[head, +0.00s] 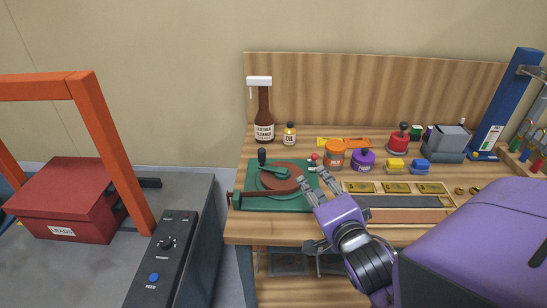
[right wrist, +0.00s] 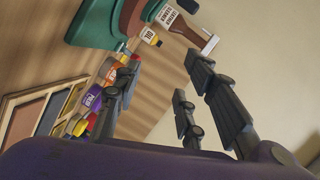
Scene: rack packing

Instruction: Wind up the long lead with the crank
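The winder is a green base (head: 290,201) on the bench with a round red-brown disc (head: 279,178) on it. A green crank arm with an upright black knob (head: 262,158) lies over the disc's left side. I cannot tell whether the red-brown on the disc is a wound lead. A small dark red piece (head: 229,200) shows at the base's left end. My right gripper (head: 314,179) is open and empty at the base's right edge, apart from the crank knob. In the right wrist view its fingers (right wrist: 160,98) stand apart. My left gripper is out of view.
A brown bottle (head: 264,130) and an oil bottle (head: 290,136) stand behind the winder. Orange (head: 334,160) and purple (head: 362,160) jars stand right of it. A divided wooden tray (head: 400,216) lies at right. A red LEADS box (head: 75,200) sits left, beside an orange frame (head: 115,150).

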